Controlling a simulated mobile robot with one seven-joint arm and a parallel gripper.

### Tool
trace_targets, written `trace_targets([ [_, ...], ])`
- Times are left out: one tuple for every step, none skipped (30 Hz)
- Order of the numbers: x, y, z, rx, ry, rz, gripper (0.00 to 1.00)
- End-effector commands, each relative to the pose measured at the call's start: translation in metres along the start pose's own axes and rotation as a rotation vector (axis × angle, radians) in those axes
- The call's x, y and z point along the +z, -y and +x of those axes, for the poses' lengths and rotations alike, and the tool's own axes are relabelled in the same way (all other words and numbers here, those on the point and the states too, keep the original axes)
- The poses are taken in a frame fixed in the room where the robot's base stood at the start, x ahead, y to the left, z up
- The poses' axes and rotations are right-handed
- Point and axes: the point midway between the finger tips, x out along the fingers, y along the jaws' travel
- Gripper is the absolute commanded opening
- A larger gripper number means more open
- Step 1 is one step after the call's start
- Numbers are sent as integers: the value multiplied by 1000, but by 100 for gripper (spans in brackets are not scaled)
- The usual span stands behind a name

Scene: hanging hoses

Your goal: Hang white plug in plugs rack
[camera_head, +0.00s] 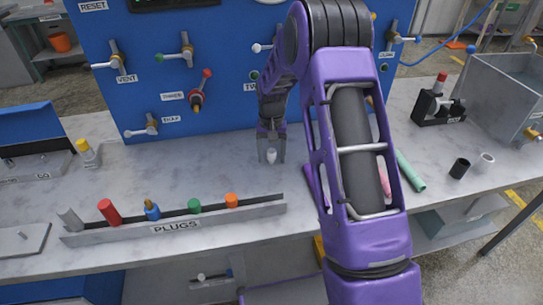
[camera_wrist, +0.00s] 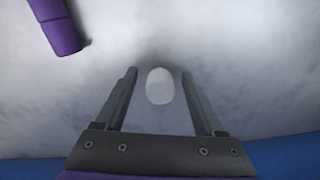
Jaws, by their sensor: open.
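The white plug (camera_head: 271,155) stands on the grey marbled table in front of the blue panel. It shows as a pale rounded top in the wrist view (camera_wrist: 160,86). My gripper (camera_head: 271,158) points down over it, with one open finger on each side. In the wrist view, gaps show between the plug and both fingers (camera_wrist: 160,84). The plugs rack (camera_head: 255,207), a long grey holder labelled PLUGS, lies at the front left of the table. Several plugs sit in it: grey-white at the left end, then red, blue, green and orange.
The blue panel (camera_head: 150,85) with valves stands behind my gripper. Purple (camera_head: 316,190) and green (camera_head: 410,170) tubes lie to the right. Black (camera_head: 459,168) and white (camera_head: 485,163) cylinders stand farther right, near a grey metal box (camera_head: 505,95). The table between plug and rack is clear.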

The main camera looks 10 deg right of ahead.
Motion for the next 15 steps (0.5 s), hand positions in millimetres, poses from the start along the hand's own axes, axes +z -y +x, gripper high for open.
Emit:
trace_targets([
  [0, 0, 1, 0, -1, 0, 71],
  [0, 0, 1, 0, -1, 0, 71],
  [0, 0, 0, 0, -1, 0, 71],
  [0, 0, 0, 0, -1, 0, 71],
  [0, 0, 0, 0, -1, 0, 71],
  [0, 0, 0, 0, -1, 0, 69],
  [0, 0, 0, 0, -1, 0, 64],
  [0, 0, 0, 0, -1, 0, 58],
  [0, 0, 0, 0, -1, 0, 51],
  [0, 0, 0, 0, -1, 0, 46],
  [0, 0, 0, 0, -1, 0, 40],
  [0, 0, 0, 0, -1, 0, 33],
  [0, 0, 0, 0, -1, 0, 28],
  [0, 0, 0, 0, -1, 0, 22],
  [0, 0, 0, 0, -1, 0, 15],
])
